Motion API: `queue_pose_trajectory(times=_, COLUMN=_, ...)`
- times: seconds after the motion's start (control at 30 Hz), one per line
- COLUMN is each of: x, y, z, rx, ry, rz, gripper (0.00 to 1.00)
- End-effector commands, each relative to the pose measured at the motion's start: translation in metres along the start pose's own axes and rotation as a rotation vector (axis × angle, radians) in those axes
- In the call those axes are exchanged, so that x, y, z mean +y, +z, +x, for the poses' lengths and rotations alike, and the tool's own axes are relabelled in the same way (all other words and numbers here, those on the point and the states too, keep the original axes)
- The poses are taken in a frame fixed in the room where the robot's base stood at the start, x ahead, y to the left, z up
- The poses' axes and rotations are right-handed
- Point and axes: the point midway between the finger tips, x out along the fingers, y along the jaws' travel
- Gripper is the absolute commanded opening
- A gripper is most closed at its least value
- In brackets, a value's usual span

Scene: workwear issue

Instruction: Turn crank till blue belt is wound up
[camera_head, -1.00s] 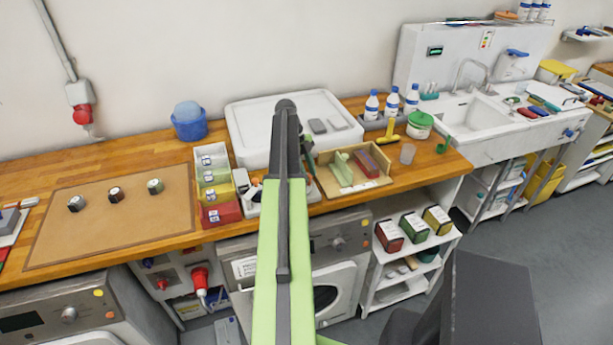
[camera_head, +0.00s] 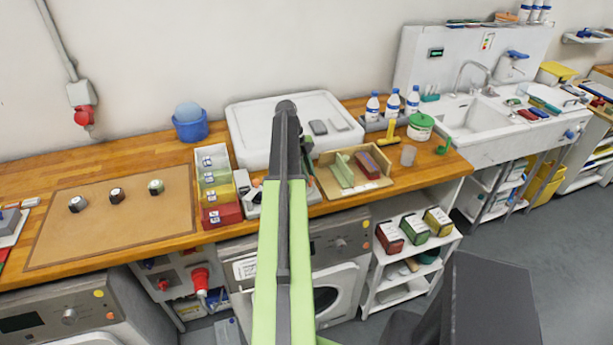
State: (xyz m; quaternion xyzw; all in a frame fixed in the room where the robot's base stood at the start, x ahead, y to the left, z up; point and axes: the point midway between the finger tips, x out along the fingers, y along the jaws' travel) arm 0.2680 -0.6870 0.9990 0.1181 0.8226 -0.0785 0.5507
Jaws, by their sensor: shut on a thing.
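A light grey device (camera_head: 250,200) with orange parts stands at the counter's front edge, mostly hidden behind my raised green arm. A dark part of my gripper (camera_head: 307,146) shows just right of the arm, above the counter. Its fingertips are hidden behind the arm, at the device; the jaws are shut on what appears to be the crank. The crank's handle is hidden too, so its angle cannot be told. I cannot make out the blue belt or how much of it is wound.
Left of the device stand stacked coloured bins (camera_head: 217,190) and a brown mat (camera_head: 115,215) with several small rolls. Right of it is a wooden tray (camera_head: 374,185). The mat has bare room.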

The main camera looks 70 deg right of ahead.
Motion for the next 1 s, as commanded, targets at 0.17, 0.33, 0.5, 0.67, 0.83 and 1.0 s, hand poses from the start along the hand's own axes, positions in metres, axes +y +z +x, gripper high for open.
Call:
queue_pose_trajectory(times=0.17, x=-0.0020, y=-0.0013, z=0.0004, rx=0.003, ry=-0.008, rz=-0.007, gripper=0.00)
queue_pose_trajectory(times=0.33, x=-0.0024, y=-0.0014, z=0.0003, rx=0.004, ry=-0.015, rz=-0.020, gripper=0.00)
queue_pose_trajectory(times=0.5, x=-0.0027, y=-0.0011, z=0.0002, rx=0.005, ry=-0.023, rz=-0.042, gripper=0.00)
queue_pose_trajectory(times=0.67, x=-0.0034, y=0.0004, z=-0.0004, rx=0.005, ry=-0.043, rz=-0.090, gripper=0.00)
queue_pose_trajectory(times=0.83, x=-0.0048, y=0.0033, z=-0.0018, rx=0.006, ry=-0.084, rz=-0.189, gripper=0.00)
queue_pose_trajectory(times=1.0, x=-0.0068, y=0.0080, z=-0.0037, rx=0.006, ry=-0.144, rz=-0.335, gripper=0.00)
